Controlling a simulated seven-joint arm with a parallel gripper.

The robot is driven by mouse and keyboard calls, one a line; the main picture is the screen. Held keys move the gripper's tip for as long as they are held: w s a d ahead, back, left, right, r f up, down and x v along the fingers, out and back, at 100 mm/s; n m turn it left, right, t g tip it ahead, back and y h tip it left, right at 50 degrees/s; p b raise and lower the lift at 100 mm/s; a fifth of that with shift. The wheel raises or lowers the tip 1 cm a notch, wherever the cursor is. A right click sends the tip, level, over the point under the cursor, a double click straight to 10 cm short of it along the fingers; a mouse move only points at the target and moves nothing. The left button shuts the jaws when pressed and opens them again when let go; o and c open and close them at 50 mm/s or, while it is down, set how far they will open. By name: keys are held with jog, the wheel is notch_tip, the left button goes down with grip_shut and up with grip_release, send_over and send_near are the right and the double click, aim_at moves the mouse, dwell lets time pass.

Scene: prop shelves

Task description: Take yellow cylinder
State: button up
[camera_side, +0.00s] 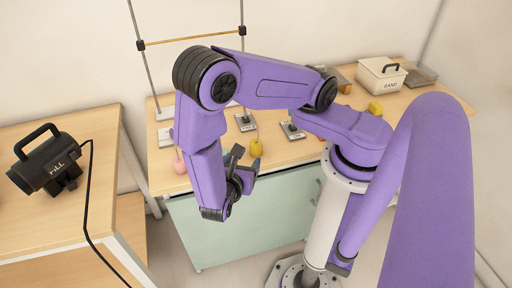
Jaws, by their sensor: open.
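A small yellow rounded object (256,147), likely the yellow cylinder, is near the front edge of the wooden table top (300,152). A thin upright line shows just above it. My gripper (243,164) is open and empty, just left of and slightly below the yellow object in the picture. They look close, but I cannot tell the depth between them. A second yellow piece (375,108), more block-like, is at the right behind my arm.
A pink object (179,163) is left of my gripper, partly hidden by my arm. Labelled metal stands (291,130) are behind. A white SAND box (381,75) stands at back right. A black lamp (48,164) with a cable is on the left table. A thin rod frame (195,37) rises behind.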

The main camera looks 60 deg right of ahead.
aim_at(255, 144)
jog(key=x, duration=1)
jog(key=shift+d+f, duration=0.2)
jog(key=shift+d, duration=0.05)
jog(key=shift+s+x, duration=0.15)
jog(key=shift+x, duration=1.15)
jog(key=shift+s+x, duration=0.1)
jog(key=shift+x, duration=1.2)
jog(key=shift+f, duration=0.15)
jog(key=shift+c, duration=0.3)
jog(key=c, duration=1)
